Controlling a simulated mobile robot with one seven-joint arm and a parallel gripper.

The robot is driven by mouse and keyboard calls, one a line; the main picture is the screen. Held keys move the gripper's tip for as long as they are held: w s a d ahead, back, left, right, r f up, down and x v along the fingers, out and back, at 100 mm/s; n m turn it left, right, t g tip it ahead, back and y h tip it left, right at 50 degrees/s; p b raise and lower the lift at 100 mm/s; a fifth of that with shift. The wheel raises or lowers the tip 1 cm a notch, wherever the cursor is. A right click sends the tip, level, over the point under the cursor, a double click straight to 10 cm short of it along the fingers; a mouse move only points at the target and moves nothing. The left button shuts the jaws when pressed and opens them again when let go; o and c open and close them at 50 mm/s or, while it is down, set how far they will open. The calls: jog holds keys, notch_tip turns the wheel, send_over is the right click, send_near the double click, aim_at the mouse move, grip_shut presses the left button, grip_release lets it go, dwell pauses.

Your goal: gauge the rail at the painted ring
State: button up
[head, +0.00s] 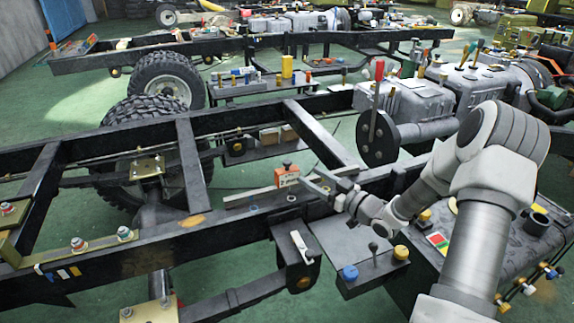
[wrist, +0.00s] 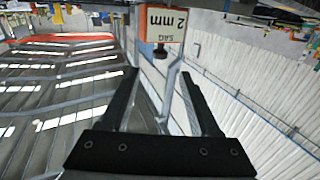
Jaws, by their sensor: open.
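A small orange-and-white gauge (head: 287,177) stands on the near side rail of the black chassis frame (head: 150,243), at a pale straight bar (head: 249,198) along the rail. In the wrist view the gauge (wrist: 165,23) appears upside down and reads "SAG 2 mm", with a dark knob. Two small bluish ring marks show on the rail, one left of the gauge (head: 252,208) and one just below it (head: 291,198). My gripper (head: 321,184) is open, just right of the gauge. In the wrist view its fingers (wrist: 159,76) are apart, with the gauge beyond their tips.
An orange smear (head: 193,220) marks the rail further left. A bracket with a white-handled lever (head: 300,246) hangs below the rail. A grey gearbox (head: 410,108) with levers stands behind my arm. A wheel (head: 162,82) and a second frame lie behind. Green floor is open at left.

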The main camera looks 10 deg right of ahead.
aim_at(290, 164)
jog(key=b+x, duration=0.1)
jog(key=x, duration=0.9)
jog(key=shift+w+a, duration=0.2)
jog(key=shift+w, duration=0.05)
grip_shut()
dwell(0.9)
